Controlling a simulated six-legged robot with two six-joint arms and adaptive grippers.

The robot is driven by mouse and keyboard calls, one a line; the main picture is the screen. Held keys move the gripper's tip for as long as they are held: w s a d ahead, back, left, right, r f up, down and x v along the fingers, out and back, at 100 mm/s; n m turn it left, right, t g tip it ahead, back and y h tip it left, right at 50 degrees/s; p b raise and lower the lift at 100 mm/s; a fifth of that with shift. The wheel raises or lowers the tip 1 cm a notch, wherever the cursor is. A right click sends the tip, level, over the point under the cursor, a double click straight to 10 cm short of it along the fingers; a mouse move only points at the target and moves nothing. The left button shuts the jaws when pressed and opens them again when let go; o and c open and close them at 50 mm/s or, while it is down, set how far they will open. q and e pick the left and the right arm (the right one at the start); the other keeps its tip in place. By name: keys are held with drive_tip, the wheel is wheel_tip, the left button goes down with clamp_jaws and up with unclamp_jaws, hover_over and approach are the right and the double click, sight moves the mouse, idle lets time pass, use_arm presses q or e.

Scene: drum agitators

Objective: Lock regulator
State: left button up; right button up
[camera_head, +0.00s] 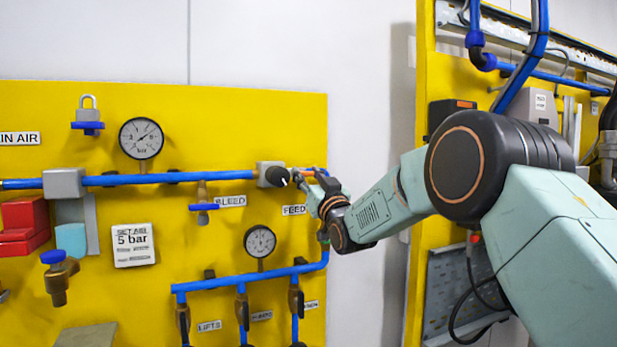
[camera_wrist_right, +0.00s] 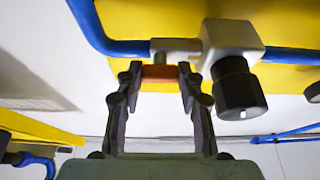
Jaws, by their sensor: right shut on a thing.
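The regulator, a pale grey block (camera_head: 265,171) with a black knob (camera_head: 277,177), sits on the blue pipe at the right of the yellow panel. In the right wrist view the block (camera_wrist_right: 228,36) and its black knob (camera_wrist_right: 238,88) are just right of my fingers. My right gripper (camera_wrist_right: 160,76) is shut on a small orange-red handle (camera_wrist_right: 160,71) beside the block, on a pale pipe fitting. The fingers are apart from the black knob. In the head view my right gripper (camera_head: 312,180) partly covers this spot. My left gripper is out of view.
A padlock (camera_head: 88,108) stands on a blue piece at upper left. A gauge (camera_head: 141,138) is above the pipe and a second (camera_head: 260,241) below. The BLEED valve (camera_head: 203,206) hangs left of the regulator. A sign reading 5 bar (camera_head: 134,245) is lower left.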

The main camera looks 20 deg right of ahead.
drive_tip(key=shift+c, duration=0.8)
